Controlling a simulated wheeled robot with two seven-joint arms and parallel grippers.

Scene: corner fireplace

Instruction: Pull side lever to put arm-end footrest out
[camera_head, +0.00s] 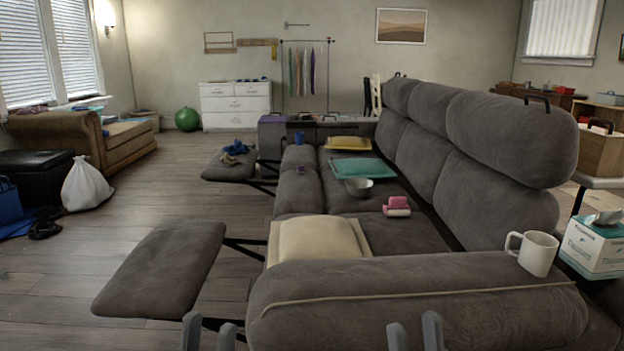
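A grey reclining sofa runs away from me, its near arm (420,300) closest. The near footrest (165,268) is extended on dark metal links at the sofa's near front. A second footrest (228,165) is extended at the far end. I cannot make out a side lever; the near arm's outer side is mostly below the picture. My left gripper (208,335) is at the bottom edge by the arm's front end, fingers apart. My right gripper (415,338) is at the bottom edge before the arm, fingers apart. Both look empty.
A white mug (538,254) stands on the near arm's back end, beside a tissue box (593,245). A beige cushion (318,240), pink item (397,205), bowl (359,187) and teal item (363,169) lie on the seats.

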